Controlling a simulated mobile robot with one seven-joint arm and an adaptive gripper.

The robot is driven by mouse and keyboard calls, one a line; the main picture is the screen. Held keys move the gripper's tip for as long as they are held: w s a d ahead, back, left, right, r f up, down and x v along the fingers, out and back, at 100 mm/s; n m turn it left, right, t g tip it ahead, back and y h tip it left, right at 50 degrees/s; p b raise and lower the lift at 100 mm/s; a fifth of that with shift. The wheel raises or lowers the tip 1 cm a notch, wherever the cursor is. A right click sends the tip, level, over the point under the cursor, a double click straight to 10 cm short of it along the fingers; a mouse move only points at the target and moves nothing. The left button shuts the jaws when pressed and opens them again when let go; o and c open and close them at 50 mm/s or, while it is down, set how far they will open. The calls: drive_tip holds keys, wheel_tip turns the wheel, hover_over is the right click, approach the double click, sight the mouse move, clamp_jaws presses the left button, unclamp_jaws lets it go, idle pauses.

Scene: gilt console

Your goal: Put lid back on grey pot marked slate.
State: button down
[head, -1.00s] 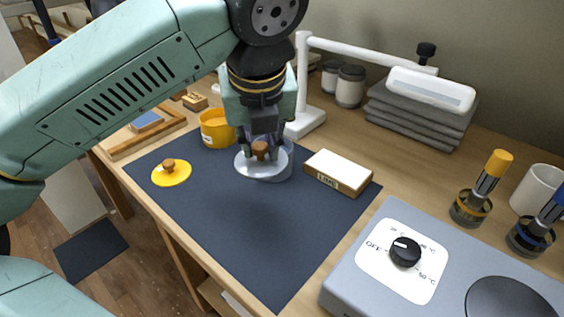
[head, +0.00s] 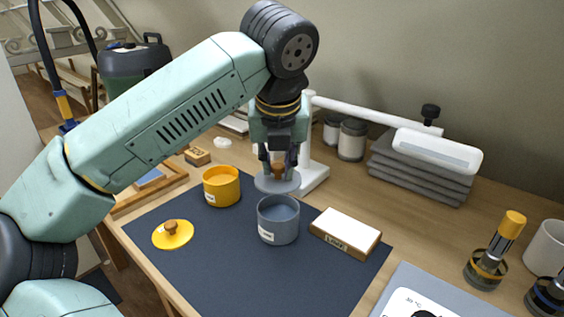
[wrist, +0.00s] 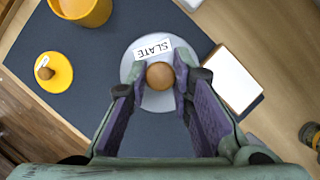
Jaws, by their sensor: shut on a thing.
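My gripper (head: 278,168) is shut on the brown knob of the grey lid (head: 268,184) and holds the lid level in the air. In the head view the lid shows just above the rim of the open grey pot (head: 278,226), apart from it. The pot stands upright on the dark mat, its inside visible and its front label too small to read. In the wrist view the grey lid (wrist: 133,68) carries a label reading SLATE, and its knob is between the fingers (wrist: 160,100). The pot cannot be made out below the lid there.
A yellow pot (head: 221,187) and a yellow lid (head: 172,235) are on the dark mat (head: 225,265) at left. A white-topped block (head: 346,233) lies right of the grey pot. A white stand (head: 315,177) rises behind. The mat's front is clear.

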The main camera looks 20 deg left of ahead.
sight(278, 182)
drive_tip(key=shift+f+b, duration=1.95)
drive_tip(key=shift+f, duration=1)
drive_tip(key=shift+f+b, duration=0.2)
drive_tip(key=shift+b, duration=0.8)
idle(0.5)
drive_tip(key=c, duration=1.3)
unclamp_jaws()
drive_tip(key=shift+c, duration=0.2)
drive_tip(key=shift+o, duration=0.3)
drive_tip(key=o, duration=0.4)
drive_tip(key=shift+r, duration=0.1)
